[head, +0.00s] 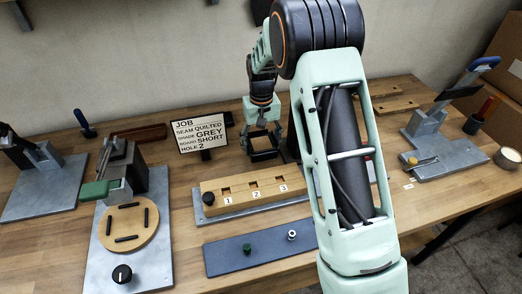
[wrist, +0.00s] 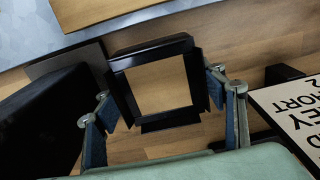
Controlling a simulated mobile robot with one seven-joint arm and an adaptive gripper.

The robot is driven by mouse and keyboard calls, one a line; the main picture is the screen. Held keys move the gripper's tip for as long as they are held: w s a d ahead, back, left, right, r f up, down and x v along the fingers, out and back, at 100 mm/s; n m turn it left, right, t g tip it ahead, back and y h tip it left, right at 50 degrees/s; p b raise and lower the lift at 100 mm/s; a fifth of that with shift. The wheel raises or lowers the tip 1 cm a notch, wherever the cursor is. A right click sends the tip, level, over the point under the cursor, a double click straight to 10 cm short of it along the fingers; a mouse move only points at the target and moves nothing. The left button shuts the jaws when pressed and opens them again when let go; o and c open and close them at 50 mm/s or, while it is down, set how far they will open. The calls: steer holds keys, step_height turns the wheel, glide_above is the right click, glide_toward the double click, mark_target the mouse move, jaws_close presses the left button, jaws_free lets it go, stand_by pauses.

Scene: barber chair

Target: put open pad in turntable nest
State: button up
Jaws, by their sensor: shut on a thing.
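The turntable (head: 147,238) is a round wooden disc at the front left. Short black bars on it outline a square nest (head: 128,239). The middle of the nest looks bare. The frame is well apart from the turntable, behind and to its right.
The job card (head: 199,137) stands close left of my gripper and reads quilted, grey, short, hole 2. A numbered wooden block (head: 255,201) and a blue-grey tray (head: 225,260) with two small knobs lie in front.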

mark_target(261, 151)
steer(key=shift+w+f, duration=0.3)
steer(key=shift+f, duration=1.5)
steer(key=shift+f, duration=0.1)
steer(key=shift+f, duration=0.2)
steer(key=o, duration=1.5)
steer(key=shift+r, duration=0.1)
steer(key=shift+c, duration=0.2)
